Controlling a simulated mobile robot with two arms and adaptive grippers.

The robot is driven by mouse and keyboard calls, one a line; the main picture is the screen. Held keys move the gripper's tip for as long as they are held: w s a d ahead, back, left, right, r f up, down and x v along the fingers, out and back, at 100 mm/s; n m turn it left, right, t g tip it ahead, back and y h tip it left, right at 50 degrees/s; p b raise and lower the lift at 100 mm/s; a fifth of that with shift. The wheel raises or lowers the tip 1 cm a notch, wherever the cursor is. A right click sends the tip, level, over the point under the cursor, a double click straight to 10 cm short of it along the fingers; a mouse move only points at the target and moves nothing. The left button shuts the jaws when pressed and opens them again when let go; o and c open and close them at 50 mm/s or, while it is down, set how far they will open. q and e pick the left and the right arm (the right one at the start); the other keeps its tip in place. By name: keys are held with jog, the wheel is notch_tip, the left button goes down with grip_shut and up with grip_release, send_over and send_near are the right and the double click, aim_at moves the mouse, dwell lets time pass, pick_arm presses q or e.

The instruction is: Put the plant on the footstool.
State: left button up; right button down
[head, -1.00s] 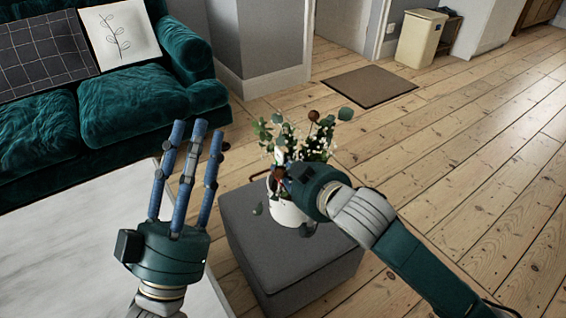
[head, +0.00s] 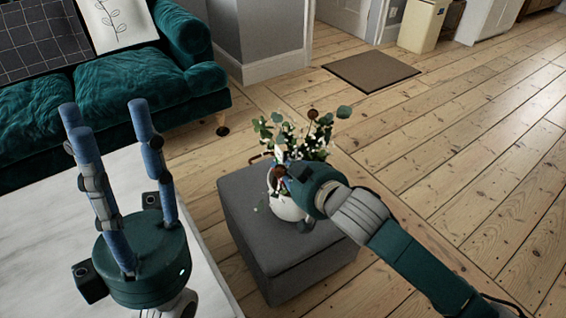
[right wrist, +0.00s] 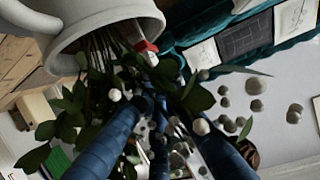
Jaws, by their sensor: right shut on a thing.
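The plant (head: 300,137) has green leaves and small white flowers in a white pot (head: 287,208). In the head view the pot is at the top of the grey footstool (head: 245,200); I cannot tell whether its base touches. My right gripper (head: 284,178) is shut on the plant from the right side; its fingers are mostly hidden by the hand and leaves. In the right wrist view the blue fingers reach among the stems below the pot's rim (right wrist: 105,25). My left gripper (head: 110,125) is open and empty, fingers up, over the pale table.
A pale table (head: 40,240) fills the lower left. A green sofa (head: 150,85) stands behind it. A brown mat (head: 370,70) lies on the floorboards, and a cream bin (head: 421,27) stands at the back. The floor to the right is clear.

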aim_at(283, 189)
notch_tip(283, 189, down, 2)
jog(key=shift+w+f+b, duration=0.1)
jog(key=shift+f+b, duration=0.1)
jog(key=shift+b, duration=0.4)
jog(key=c, duration=2.2)
grip_release()
jog(key=shift+f, duration=0.35)
jog(key=o, duration=0.3)
jog(key=shift+o, duration=0.2)
